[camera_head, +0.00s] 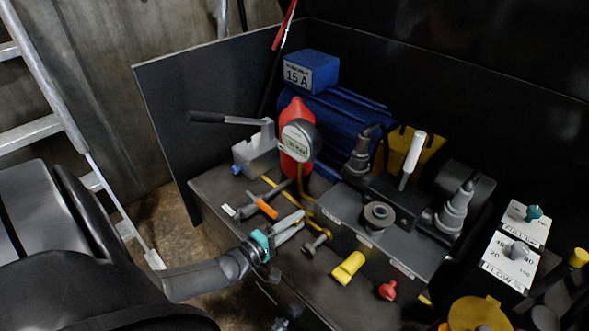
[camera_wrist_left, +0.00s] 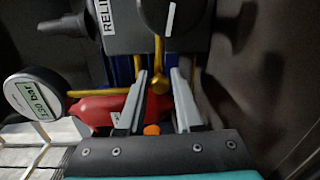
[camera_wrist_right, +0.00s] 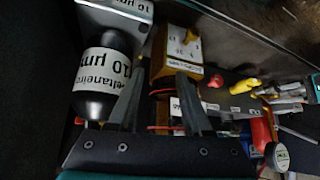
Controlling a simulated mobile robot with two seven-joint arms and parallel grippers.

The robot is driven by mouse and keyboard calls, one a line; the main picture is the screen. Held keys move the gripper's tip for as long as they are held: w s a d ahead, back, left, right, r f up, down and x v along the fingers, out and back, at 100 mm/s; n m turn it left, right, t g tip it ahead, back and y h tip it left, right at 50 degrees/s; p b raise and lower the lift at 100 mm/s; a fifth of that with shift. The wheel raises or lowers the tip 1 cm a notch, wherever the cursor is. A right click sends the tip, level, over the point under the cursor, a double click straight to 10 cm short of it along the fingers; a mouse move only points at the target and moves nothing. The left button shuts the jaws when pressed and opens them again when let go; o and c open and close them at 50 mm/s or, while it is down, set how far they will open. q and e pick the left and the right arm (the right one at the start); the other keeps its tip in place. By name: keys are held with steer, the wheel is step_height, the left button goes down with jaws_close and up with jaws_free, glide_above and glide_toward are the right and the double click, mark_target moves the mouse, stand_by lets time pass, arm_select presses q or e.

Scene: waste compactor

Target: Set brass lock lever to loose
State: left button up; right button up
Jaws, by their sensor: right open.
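In the left wrist view a thin brass piece (camera_wrist_left: 158,80) with a rounded end shows between my left fingertips (camera_wrist_left: 159,75); whether it is the lock lever or part of the brass pipe I cannot tell. The left fingers are spread, with no clear contact. In the head view my left gripper (camera_head: 301,222) is at the left end of the grey valve block (camera_head: 335,240), close to a round metal knob (camera_head: 316,243) on a stem. The lever's setting is not readable. My right gripper (camera_wrist_right: 155,82) is open and empty; it is not clearly visible in the head view.
A pressure gauge (camera_head: 299,140) and red bottle (camera_head: 296,168) stand behind the left gripper. An orange-handled lever (camera_head: 262,207) is nearby. A black cylinder (camera_wrist_right: 103,80) is left of the right gripper.

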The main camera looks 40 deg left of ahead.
arm_select(q)
steer(key=o, duration=0.3)
steer(key=shift+s+a+p, duration=0.1)
steer(key=shift+s+p, duration=0.2)
steer(key=shift+s, duration=0.25)
steer(key=s, duration=0.1)
steer(key=s+p, duration=0.1)
steer(key=s, duration=0.1)
steer(key=shift+s+a+r, duration=0.15)
steer(key=shift+s+r, duration=0.1)
steer(key=s+a+p, duration=0.1)
steer(key=s+p, duration=0.1)
steer(key=s, duration=0.8)
steer(key=shift+s+r+p, duration=0.25)
steer(key=shift+r+p, duration=0.05)
arm_select(e)
steer(key=s+d+f+g+h, duration=0.1)
steer(key=s+d+f+g, duration=0.2)
steer(key=f, duration=0.1)
steer(key=shift+f, duration=0.35)
steer(key=shift+d, duration=0.1)
